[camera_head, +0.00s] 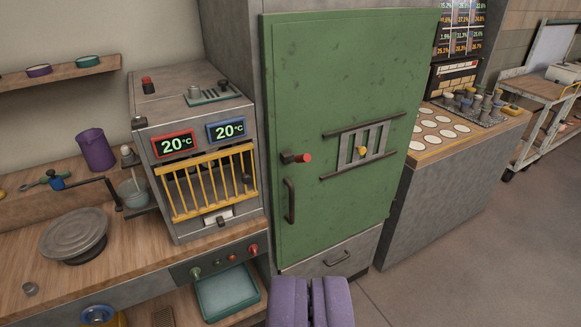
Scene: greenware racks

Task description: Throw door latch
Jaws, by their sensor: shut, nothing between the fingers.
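A tall green door (330,90) stands shut in the middle of the view. On its left side is a short dark latch lever (290,158) with a red tip, lying about level and pointing right. Below it is a dark vertical pull handle (291,200). Right of the latch, a slotted grey vent plate (375,143) with a yellow knob (362,151) sits between two dark rails. My gripper (311,282) shows purple fingers at the bottom edge. It is shut and empty, below the latch in the picture and apart from the door.
A grey kiln-like box (165,112) with a yellow barred gate (207,181) stands left of the door on a wooden counter (130,239). A drawer (334,256) is under the door. A grey counter (450,170) stands right. Open floor (480,260) lies at lower right.

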